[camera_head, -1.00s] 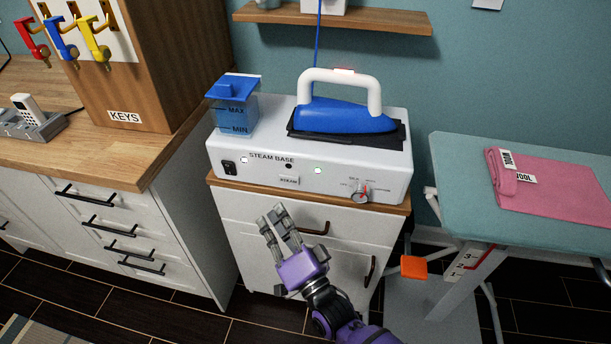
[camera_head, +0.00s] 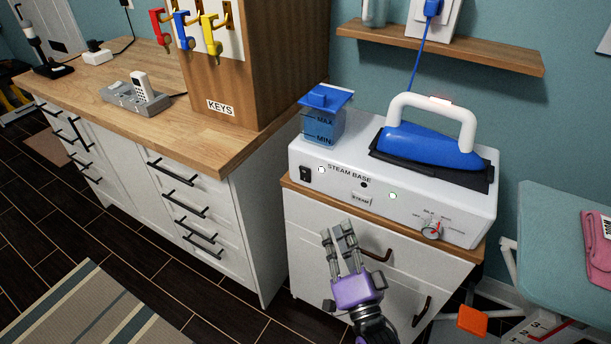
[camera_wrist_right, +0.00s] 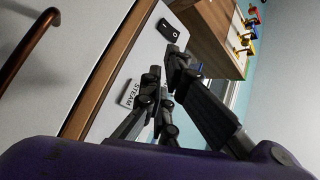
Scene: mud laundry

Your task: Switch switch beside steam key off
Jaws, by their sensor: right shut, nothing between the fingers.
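The black rocker switch (camera_head: 305,174) is at the left end of the front of the white steam base (camera_head: 470,212), with a small white light beside it. It also shows in the right wrist view (camera_wrist_right: 168,30), beyond my fingertips. The steam key (camera_head: 361,199), labelled STEAM, is to its right on the same front; its label also shows in the right wrist view (camera_wrist_right: 129,93). My right gripper (camera_head: 338,232) is shut and empty, in front of the base and below the steam key, apart from the switch in the head view. My left gripper is out of view.
A blue iron (camera_head: 428,147) rests on the base, beside a blue water tank (camera_head: 322,120). A dial (camera_head: 432,231) is at the right of the front. The cabinet under the base has dark handles (camera_head: 376,256). A wooden counter (camera_head: 190,140) stands left, an ironing board (camera_head: 560,235) right.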

